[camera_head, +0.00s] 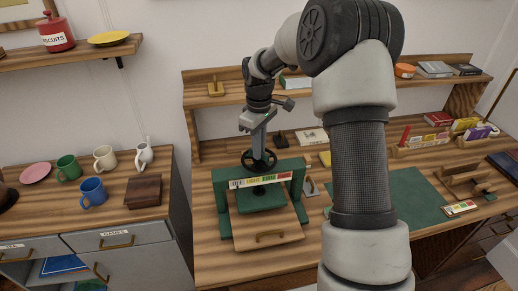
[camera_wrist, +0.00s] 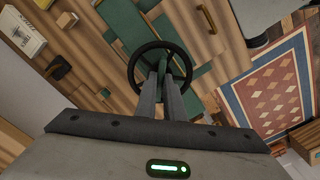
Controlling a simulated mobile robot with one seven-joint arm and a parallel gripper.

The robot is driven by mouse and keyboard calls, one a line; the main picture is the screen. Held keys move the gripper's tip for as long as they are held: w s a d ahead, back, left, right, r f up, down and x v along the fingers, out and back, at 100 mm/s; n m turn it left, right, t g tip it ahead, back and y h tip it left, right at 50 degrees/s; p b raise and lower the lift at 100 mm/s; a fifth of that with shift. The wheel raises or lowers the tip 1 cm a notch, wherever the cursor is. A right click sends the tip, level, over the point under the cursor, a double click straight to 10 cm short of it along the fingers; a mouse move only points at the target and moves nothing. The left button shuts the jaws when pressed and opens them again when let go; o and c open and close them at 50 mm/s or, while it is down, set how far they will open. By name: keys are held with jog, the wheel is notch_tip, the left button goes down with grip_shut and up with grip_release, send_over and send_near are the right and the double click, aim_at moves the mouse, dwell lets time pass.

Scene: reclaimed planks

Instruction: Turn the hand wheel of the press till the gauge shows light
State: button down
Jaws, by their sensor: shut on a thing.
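The green press (camera_head: 223,197) stands on the wooden desk, its frame around a green plate. Its black hand wheel (camera_head: 248,163) sits on top, and the wheel (camera_wrist: 133,66) also shows in the wrist view. The gauge (camera_head: 258,181) is a strip on the front crossbar with white, yellow, orange-red and green parts; its lettering is too small to read surely, and I cannot tell its reading. My gripper (camera_head: 259,155) comes down on the wheel from above. In the wrist view my gripper (camera_wrist: 170,80) has its fingers close together at the wheel, shut on it.
A green mat (camera_head: 408,200) lies to the right. Mugs, such as the blue mug (camera_head: 92,191), and a wooden box (camera_head: 143,191) stand on the left cabinet. A shelf (camera_head: 225,93) runs behind the arm.

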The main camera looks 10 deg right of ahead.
jog(key=shift+m, duration=1.2)
jog(key=c, duration=1.9)
grip_release()
jog(key=shift+o, duration=0.2)
jog(key=shift+r, duration=0.1)
notch_tip(320, 180, up, 17)
jog(key=shift+r, duration=0.15)
